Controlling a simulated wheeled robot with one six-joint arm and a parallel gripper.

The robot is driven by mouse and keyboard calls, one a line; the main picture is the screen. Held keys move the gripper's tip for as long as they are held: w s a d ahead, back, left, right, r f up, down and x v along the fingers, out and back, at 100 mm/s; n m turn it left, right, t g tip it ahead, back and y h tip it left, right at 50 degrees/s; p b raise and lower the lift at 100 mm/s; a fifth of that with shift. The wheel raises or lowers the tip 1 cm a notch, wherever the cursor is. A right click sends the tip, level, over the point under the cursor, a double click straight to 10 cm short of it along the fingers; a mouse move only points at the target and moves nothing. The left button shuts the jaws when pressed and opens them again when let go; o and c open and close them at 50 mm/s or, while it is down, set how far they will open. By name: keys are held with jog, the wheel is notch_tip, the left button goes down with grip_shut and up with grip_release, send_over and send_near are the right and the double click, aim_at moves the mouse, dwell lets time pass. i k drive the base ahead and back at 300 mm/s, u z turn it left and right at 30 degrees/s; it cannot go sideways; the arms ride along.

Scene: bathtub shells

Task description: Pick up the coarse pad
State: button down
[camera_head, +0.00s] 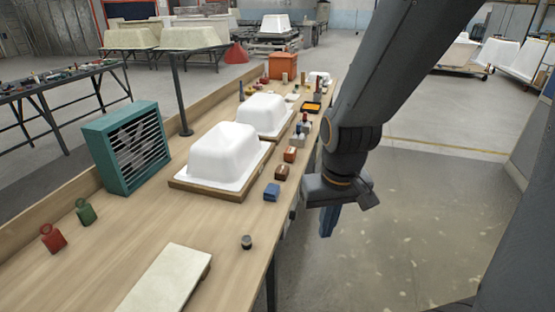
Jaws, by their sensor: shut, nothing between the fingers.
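Several small block-shaped pads lie along the right edge of the wooden bench: a blue block (272,192), a reddish-brown block (282,172) and an orange-brown block (290,154). I cannot tell from this view which one is the coarse pad. My gripper (326,224) hangs over the floor, just right of the bench edge and apart from the blocks. Its blue fingers point down, shut and empty.
The bench (205,228) holds two white tub shells (224,155) (262,114), a green fan box (127,146), red (53,238) and green (86,212) weights, a dark knob (247,242) and a pale slab (165,282). Floor right of the bench is clear.

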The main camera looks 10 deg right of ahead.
aim_at(282, 173)
jog(key=i, duration=0.4)
jog(key=k, duration=0.5)
jog(key=z, duration=1.05)
jog(key=i, duration=1.85)
